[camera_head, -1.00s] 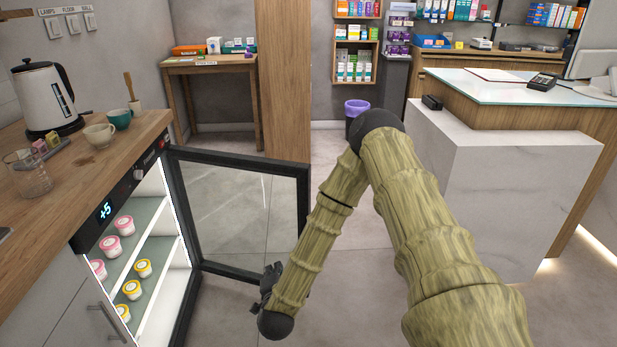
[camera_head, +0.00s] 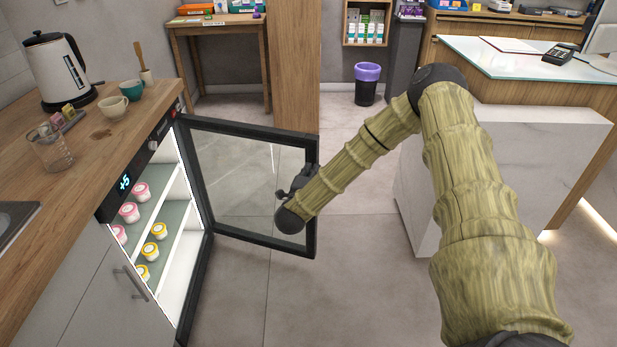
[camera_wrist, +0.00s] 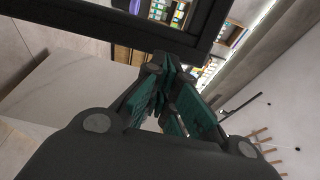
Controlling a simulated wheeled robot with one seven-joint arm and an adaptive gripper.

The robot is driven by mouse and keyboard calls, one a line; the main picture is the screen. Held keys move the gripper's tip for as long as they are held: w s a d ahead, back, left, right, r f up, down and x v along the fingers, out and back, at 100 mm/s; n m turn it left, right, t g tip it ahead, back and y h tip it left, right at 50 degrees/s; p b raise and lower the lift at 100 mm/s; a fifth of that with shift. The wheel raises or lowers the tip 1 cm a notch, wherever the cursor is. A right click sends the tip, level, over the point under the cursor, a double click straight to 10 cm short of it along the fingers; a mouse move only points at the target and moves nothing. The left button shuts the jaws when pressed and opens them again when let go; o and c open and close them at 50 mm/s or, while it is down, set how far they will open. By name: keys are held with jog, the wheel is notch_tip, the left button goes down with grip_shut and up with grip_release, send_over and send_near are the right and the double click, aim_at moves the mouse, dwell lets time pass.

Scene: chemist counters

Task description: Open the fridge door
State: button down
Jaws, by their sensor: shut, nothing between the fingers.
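The small fridge (camera_head: 199,262) is built in under the wooden counter, and its lit inside shows shelves with pink and yellow tubs. Its glass door (camera_head: 312,218) has a black frame and stands wide open, swung out to the right. My gripper (camera_head: 283,193) is in front of the glass near the door's outer edge, its fingers partly hidden by my wrist. In the wrist view, my gripper (camera_wrist: 163,66) has its fingers together and empty, close to a dark frame bar (camera_wrist: 150,30). I cannot tell whether it touches the door.
A kettle (camera_head: 62,70), cups (camera_head: 113,107) and a glass beaker (camera_head: 52,150) stand on the counter at left. A marble-fronted counter (camera_head: 425,195) is at right. A bin (camera_head: 366,90) stands behind. The floor between is clear.

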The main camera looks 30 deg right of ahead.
aim_at(317, 158)
jog(key=x, duration=0.7)
jog(key=shift+w, duration=0.1)
jog(key=shift+d, duration=0.15)
